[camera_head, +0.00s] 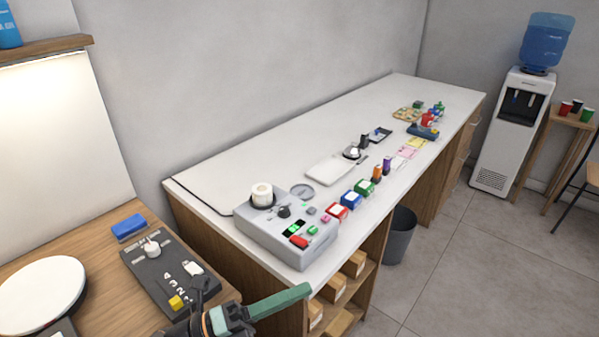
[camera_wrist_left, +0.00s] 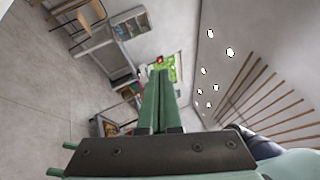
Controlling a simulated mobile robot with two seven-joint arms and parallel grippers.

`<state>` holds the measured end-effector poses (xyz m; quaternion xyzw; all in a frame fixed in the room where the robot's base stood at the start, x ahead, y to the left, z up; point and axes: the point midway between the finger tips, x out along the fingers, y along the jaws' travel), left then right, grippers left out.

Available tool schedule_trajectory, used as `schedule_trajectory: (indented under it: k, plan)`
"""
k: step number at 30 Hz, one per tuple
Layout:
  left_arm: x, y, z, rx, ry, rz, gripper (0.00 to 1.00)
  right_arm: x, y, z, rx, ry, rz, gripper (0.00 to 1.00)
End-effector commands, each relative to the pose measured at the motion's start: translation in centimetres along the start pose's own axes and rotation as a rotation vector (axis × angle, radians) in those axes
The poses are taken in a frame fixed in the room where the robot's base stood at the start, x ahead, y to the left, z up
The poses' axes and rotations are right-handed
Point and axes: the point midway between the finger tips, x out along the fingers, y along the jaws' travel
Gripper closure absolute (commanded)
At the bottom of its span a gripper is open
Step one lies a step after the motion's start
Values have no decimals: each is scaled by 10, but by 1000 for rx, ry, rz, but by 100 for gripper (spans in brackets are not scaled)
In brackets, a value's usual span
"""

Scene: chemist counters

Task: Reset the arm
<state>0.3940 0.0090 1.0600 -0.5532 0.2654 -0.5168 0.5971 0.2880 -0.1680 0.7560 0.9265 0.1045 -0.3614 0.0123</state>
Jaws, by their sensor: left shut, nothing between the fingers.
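My left gripper (camera_head: 301,291) shows at the bottom of the head view, beside the front end of the white counter. Its green fingers point right and are shut with nothing between them. In the left wrist view the shut fingers (camera_wrist_left: 158,92) point away from the camera into the open room. My right gripper is in neither view.
The long white counter (camera_head: 262,130) carries a grey device (camera_head: 280,240), several small coloured boxes and a white tray (camera_head: 328,169). A wooden counter at left holds a black control panel (camera_head: 165,275). A bin (camera_head: 400,235) and water dispenser (camera_head: 508,130) stand right. Floor between is open.

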Motion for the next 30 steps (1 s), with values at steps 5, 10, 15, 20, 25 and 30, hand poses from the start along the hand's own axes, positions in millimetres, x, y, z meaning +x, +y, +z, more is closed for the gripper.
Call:
schedule_trajectory:
  k: [5, 10, 15, 20, 25, 30]
  plan:
    - [-59, 63, 38, -631, -556, -3, 100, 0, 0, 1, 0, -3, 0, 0]
    - [-151, 150, 12, -1182, -1041, 31, 100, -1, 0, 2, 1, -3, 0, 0]
    - [-219, 204, -52, -1562, -1382, 65, 100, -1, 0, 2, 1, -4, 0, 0]
    - [-250, 223, -97, -1749, -1556, 82, 100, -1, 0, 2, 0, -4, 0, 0]
    - [-258, 227, -110, -1801, -1604, 89, 100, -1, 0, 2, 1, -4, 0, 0]
    - [-258, 227, -110, -1799, -1602, 89, 100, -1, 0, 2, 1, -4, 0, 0]
